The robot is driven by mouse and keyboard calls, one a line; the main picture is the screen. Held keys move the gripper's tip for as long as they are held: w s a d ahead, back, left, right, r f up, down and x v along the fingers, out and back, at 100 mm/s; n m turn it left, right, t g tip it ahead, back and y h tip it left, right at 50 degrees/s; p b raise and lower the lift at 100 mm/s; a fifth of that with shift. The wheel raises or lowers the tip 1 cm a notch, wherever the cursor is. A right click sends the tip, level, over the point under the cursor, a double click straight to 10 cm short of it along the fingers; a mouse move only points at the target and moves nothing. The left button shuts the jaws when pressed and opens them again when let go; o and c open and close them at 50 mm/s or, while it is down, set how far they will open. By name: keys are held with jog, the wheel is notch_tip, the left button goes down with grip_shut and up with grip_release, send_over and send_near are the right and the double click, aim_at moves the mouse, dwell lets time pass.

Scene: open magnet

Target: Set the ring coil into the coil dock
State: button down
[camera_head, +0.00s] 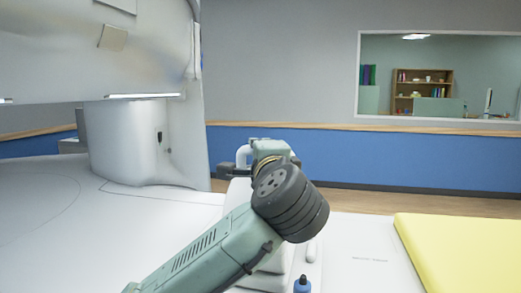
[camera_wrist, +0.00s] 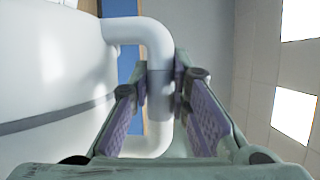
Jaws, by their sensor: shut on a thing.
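My gripper (camera_wrist: 162,92) is shut on a white bent handle (camera_wrist: 152,35). Its purple-padded fingers stand on either side of the handle's grey straight section. The handle joins a large smooth white body (camera_wrist: 45,75) at the left of the wrist view; a dark seam runs across that body. In the head view the handle's white loop (camera_head: 243,153) shows just left of my wrist, with my gripper's dark fingers (camera_head: 228,170) at it. My arm hides most of what lies below. I cannot tell whether this body is the ring coil. I cannot make out the coil dock.
A large white magnet housing (camera_head: 130,140) fills the left, over a broad white surface (camera_head: 60,215). A yellow pad (camera_head: 465,250) lies at the right. A small blue-topped item (camera_head: 302,286) and a white cylinder (camera_head: 311,250) stand beside my arm. A window (camera_head: 440,75) is behind.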

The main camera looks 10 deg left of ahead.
jog(key=shift+w+a+f, duration=0.15)
jog(key=shift+a+f, duration=0.05)
jog(key=shift+f, duration=0.4)
jog(key=shift+w+a+f, duration=0.15)
jog(key=shift+f, duration=0.4)
jog(key=c, duration=1.4)
grip_release()
jog(key=shift+c, duration=0.2)
jog(key=shift+f, duration=0.15)
jog(key=s+d, duration=0.1)
jog(key=s, duration=0.1)
jog(key=s+d+r, duration=0.1)
jog(key=s, duration=0.1)
jog(key=s+d, duration=0.1)
jog(key=s, duration=0.1)
jog(key=shift+s+d+r, duration=0.1)
jog(key=shift+r, duration=0.2)
jog(key=shift+s+d, duration=0.4)
jog(key=shift+s, duration=0.15)
jog(key=shift+s+r, duration=0.15)
jog(key=shift+s, duration=0.1)
jog(key=shift+r, duration=0.1)
jog(key=shift+s, duration=0.1)
